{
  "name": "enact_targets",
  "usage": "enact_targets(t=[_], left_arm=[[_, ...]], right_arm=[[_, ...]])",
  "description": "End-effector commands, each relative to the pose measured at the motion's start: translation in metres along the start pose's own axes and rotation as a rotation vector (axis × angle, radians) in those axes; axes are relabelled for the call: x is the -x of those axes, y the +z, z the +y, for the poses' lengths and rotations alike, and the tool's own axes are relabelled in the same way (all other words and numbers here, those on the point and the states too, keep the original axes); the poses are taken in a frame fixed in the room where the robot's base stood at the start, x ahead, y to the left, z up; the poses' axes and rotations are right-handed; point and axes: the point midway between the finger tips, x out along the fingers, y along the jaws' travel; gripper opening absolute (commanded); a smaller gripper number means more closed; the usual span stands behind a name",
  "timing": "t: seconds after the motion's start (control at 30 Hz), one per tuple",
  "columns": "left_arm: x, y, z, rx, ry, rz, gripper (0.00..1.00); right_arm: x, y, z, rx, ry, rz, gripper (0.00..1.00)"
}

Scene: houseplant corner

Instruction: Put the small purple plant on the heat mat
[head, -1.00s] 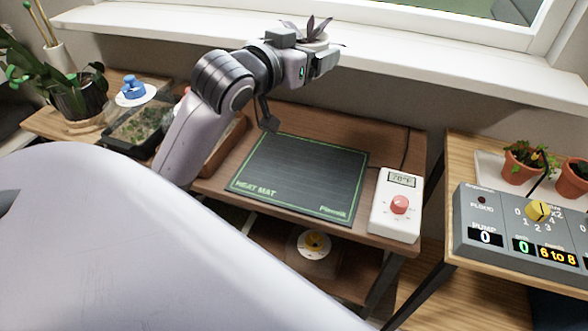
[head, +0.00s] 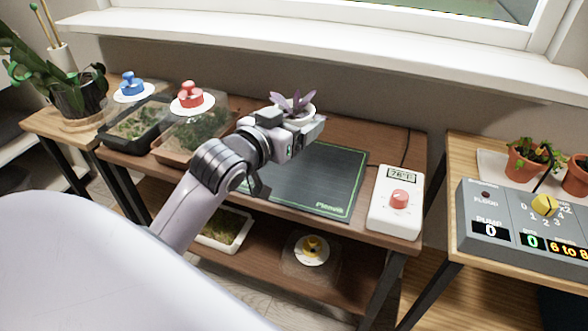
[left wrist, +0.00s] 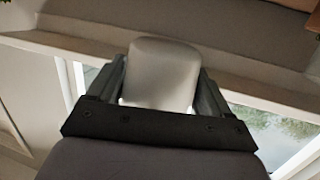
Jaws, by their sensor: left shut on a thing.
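The small purple plant (head: 293,101) stands in a white pot (head: 303,112), upright in the head view. My left gripper (head: 306,126) is shut on the pot and holds it above the back part of the table. In the left wrist view the pale pot (left wrist: 162,73) sits between the two fingers (left wrist: 160,88). The heat mat (head: 335,180) is a dark sheet with a green border, lying on the table. My arm hides its left part. The pot appears above the mat's far edge, not touching it. My right gripper is not in view.
A white thermostat box (head: 397,203) with a red dial stands right of the mat. Trays with a blue knob (head: 131,84) and a red knob (head: 190,94) are at left. A grey pump panel (head: 525,225) and potted plants are at right. The window sill (head: 330,50) is behind.

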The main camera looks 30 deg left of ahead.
Motion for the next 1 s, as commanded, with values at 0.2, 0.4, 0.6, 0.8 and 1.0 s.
enact_targets(t=[0.2, 0.4, 0.6, 0.8, 1.0], left_arm=[[-0.005, 0.036, 0.0, 0.001, 0.0, 0.002, 0.41], [-0.009, 0.056, 0.0, 0.0, 0.0, 0.001, 0.41], [-0.013, 0.09, 0.0, -0.001, 0.0, 0.001, 0.41], [-0.014, 0.095, 0.0, 0.0, 0.001, 0.004, 0.41], [-0.014, 0.095, 0.0, 0.0, 0.001, 0.004, 0.41]], right_arm=[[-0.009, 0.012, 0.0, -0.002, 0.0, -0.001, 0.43], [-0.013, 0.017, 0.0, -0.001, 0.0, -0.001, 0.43], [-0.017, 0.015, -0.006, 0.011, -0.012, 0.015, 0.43], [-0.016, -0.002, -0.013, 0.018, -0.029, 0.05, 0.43], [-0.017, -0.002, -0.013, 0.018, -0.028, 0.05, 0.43]])
